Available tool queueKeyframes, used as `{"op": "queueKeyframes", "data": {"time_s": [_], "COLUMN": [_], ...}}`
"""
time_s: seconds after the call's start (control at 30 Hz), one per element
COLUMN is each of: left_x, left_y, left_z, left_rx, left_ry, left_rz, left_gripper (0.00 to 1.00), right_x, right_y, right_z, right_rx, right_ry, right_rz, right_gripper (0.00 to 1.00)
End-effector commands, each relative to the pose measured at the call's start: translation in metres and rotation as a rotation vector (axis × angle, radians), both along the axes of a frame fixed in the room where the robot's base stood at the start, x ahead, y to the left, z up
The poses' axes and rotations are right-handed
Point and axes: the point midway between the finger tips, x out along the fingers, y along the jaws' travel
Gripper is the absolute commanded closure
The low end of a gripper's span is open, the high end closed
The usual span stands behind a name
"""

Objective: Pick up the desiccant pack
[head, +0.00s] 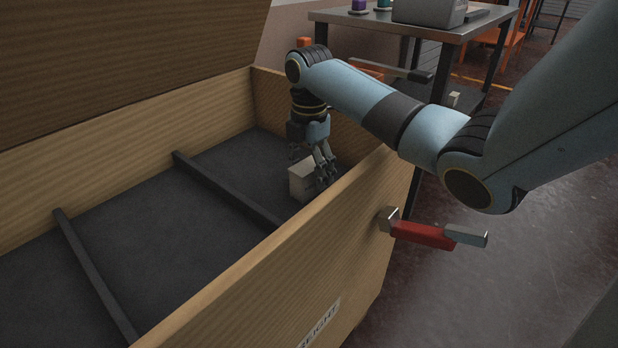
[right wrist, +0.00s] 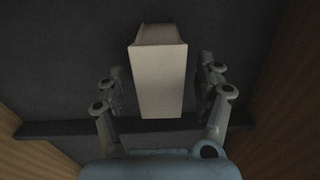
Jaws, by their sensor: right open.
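The desiccant pack (head: 302,182) is a small pale box-shaped block standing on the dark floor of the wooden crate (head: 216,116), near its right end. In the right wrist view the pack (right wrist: 162,80) lies between the two fingers, with a gap on each side. My right gripper (head: 326,172) reaches down into the crate at the pack, its fingers partly in front of it. In the right wrist view the right gripper (right wrist: 163,92) is open and holds nothing. Part of the pack is hidden by the fingers and the crate wall. My left gripper is not in view.
Dark bars (head: 226,190) cross the crate floor. The crate's near wall (head: 290,262) stands close beside the right gripper. A red-handled clamp (head: 424,233) sticks out from that wall. A metal table (head: 480,26) stands behind.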

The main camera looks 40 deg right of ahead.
Motion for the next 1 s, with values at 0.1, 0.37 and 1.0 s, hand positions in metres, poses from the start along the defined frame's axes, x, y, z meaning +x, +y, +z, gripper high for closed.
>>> {"op": "queueKeyframes", "data": {"time_s": [0.1, 0.37, 1.0], "left_x": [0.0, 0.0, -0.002], "left_y": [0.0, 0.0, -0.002], "left_z": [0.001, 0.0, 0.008], "left_rx": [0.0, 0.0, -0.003], "left_ry": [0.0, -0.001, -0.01], "left_rz": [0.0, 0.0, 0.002], "left_gripper": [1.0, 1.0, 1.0], "right_x": [0.0, 0.0, 0.001], "right_y": [0.0, 0.0, -0.001], "right_z": [0.001, 0.001, 0.027], "right_rx": [0.0, 0.0, -0.001], "right_ry": [-0.001, -0.001, -0.006], "right_rz": [0.0, 0.0, 0.0], "right_gripper": [0.31, 0.65, 0.97]}}
